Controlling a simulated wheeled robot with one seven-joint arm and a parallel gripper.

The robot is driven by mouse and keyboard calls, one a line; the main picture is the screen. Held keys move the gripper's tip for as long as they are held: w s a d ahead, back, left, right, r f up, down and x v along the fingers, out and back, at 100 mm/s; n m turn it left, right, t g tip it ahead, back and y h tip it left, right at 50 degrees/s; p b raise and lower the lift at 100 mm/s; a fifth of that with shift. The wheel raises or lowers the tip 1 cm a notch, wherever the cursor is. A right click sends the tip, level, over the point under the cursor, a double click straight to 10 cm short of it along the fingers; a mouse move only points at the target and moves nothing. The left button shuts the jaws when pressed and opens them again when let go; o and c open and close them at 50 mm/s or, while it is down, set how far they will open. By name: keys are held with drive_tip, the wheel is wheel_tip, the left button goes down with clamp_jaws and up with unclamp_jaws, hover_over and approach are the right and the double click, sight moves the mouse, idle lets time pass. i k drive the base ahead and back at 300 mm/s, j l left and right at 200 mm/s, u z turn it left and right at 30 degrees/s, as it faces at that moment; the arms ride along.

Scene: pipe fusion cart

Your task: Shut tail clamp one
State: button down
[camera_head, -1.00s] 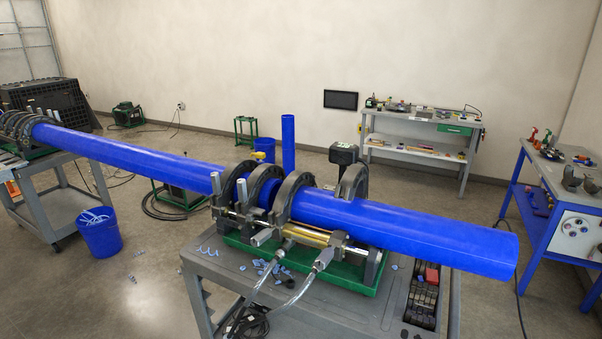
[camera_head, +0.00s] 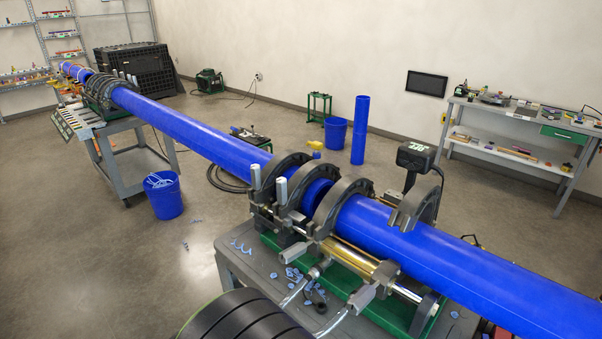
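The fusion machine on the near cart has several dark ring clamps along a long blue pipe (camera_head: 440,262). Two clamp halves (camera_head: 276,174) (camera_head: 337,203) arch over the pipe, and another dark ring lies between them. A further half-ring clamp (camera_head: 416,203) at the right stands raised and tilted, its arc apart from the pipe's top, so it looks open. No label shows which one is tail clamp one. Upright light-grey clamp bolts (camera_head: 281,190) stand at the left clamps. My gripper is not in view.
The grey cart top (camera_head: 238,270) holds blue shavings and hoses. A black-headed post (camera_head: 415,157) stands behind the open clamp. A blue bucket (camera_head: 163,195) is on the floor at left. A second clamp set (camera_head: 103,92) holds the pipe far left. Open floor lies left of the cart.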

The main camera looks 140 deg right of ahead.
sight(421, 202)
drive_tip(key=u, duration=0.95)
drive_tip(key=k+u, duration=0.1)
drive_tip(key=u, duration=0.85)
drive_tip(key=k+u, duration=0.1)
drive_tip(key=u, duration=1.25)
drive_tip(key=j+u, duration=0.15)
drive_tip(key=u, duration=0.3)
drive_tip(key=j+u, duration=0.1)
drive_tip(key=u, duration=0.75)
drive_tip(key=j+u, duration=0.15)
drive_tip(key=u, duration=0.3)
drive_tip(key=i+u, duration=0.1)
drive_tip(key=u, duration=0.35)
